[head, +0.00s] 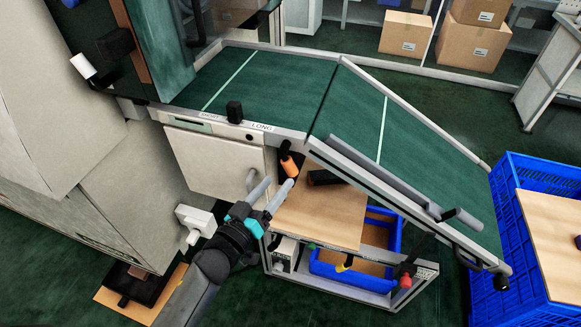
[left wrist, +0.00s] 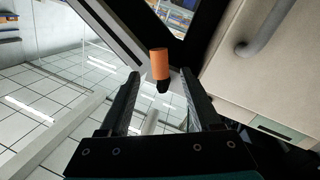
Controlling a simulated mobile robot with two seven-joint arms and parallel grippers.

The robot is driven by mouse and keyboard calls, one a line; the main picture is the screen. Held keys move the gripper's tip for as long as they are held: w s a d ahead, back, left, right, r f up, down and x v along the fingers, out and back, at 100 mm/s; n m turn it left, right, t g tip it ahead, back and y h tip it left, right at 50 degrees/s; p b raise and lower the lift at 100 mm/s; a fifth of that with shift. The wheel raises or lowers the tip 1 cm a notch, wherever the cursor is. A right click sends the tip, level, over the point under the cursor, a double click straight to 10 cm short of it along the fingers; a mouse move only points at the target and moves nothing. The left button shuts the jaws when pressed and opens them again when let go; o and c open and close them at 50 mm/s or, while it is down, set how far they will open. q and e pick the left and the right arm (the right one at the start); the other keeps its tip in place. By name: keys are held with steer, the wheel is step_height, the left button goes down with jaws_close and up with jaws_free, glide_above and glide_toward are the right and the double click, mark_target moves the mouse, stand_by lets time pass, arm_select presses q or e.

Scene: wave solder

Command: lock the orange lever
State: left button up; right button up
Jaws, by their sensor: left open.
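The orange lever (head: 288,165) has an orange grip and a black end, and stands under the edge of the green conveyor beside the grey cabinet. In the left wrist view the orange lever (left wrist: 160,66) shows just beyond the fingertips, between them. My left gripper (head: 279,187) is open and empty, close to the lever and below it in the head view. Its two fingers also show apart in the left wrist view (left wrist: 160,82). Contact with the lever is not visible. My right gripper is not in view.
The green conveyor (head: 245,85) and its tilted section (head: 400,150) lie above the lever. A grey cabinet (head: 215,165) with a curved handle is at left. A wooden shelf (head: 325,215) and a blue crate (head: 345,270) are below right. A larger blue crate (head: 515,250) stands at right.

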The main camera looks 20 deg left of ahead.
mark_target(287, 171)
arm_select(q)
steer(key=b+x, duration=0.1)
steer(key=x, duration=0.6)
steer(key=shift+w+d, duration=0.1)
steer(key=shift+c, duration=0.2)
jaws_close()
